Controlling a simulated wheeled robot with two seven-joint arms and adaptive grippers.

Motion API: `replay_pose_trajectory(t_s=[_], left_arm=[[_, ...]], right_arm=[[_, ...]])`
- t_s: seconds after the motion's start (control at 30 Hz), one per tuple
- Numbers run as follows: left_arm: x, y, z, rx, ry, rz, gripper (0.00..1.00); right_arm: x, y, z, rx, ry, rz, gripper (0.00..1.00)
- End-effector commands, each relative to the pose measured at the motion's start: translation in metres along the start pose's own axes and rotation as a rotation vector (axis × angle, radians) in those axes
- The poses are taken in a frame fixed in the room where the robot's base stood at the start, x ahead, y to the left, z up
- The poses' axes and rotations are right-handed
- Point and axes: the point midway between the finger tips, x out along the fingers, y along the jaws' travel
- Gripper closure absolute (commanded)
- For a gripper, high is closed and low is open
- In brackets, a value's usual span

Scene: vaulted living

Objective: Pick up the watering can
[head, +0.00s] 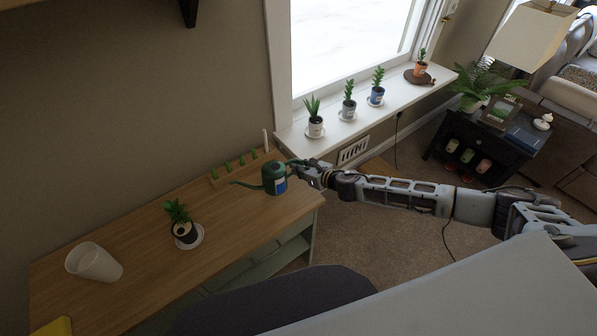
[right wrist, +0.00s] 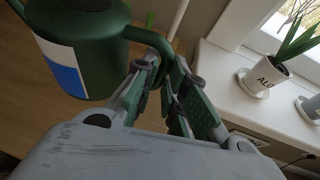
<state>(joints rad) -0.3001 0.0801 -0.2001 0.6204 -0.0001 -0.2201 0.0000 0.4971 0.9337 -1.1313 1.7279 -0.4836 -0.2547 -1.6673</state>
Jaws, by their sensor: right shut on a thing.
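The green watering can (head: 274,180) with a blue and white label is at the right end of the wooden bench, its spout pointing left. It also shows large in the right wrist view (right wrist: 95,35). My right gripper (head: 303,172) reaches in from the right and is shut on the can's handle (right wrist: 150,42), with the fingers on either side of it. I cannot tell whether the can's base touches the bench. My left gripper is not in view.
The wooden bench (head: 120,258) also holds a potted plant (head: 184,230) on a saucer, a tilted white cup (head: 95,262) and a wooden strip with small green plants (head: 240,163). The white windowsill (head: 390,107) behind my right arm carries several potted plants. A black side table (head: 480,145) stands at right.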

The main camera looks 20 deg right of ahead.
Motion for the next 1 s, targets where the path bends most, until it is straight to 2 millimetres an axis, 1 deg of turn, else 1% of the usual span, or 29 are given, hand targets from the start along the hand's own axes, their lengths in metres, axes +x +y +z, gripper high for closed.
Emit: replay_pose_trajectory(t_s=[0.03,0.1,0.3,0.4,0.6,1.0], left_arm=[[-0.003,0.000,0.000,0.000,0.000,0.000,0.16],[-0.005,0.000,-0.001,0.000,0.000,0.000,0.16],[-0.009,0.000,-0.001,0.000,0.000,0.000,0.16],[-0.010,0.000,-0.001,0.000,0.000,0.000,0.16],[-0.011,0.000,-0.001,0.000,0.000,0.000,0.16],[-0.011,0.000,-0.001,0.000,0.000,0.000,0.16]], right_arm=[[-0.003,-0.001,0.011,-0.003,-0.006,-0.001,1.00],[-0.006,0.000,0.018,-0.002,-0.005,0.001,1.00],[-0.013,-0.001,0.035,-0.002,-0.005,0.000,1.00],[-0.015,0.000,0.040,0.000,-0.004,0.001,1.00],[-0.017,0.000,0.044,0.000,-0.003,0.001,1.00],[-0.017,0.000,0.044,0.000,-0.003,0.001,1.00]])
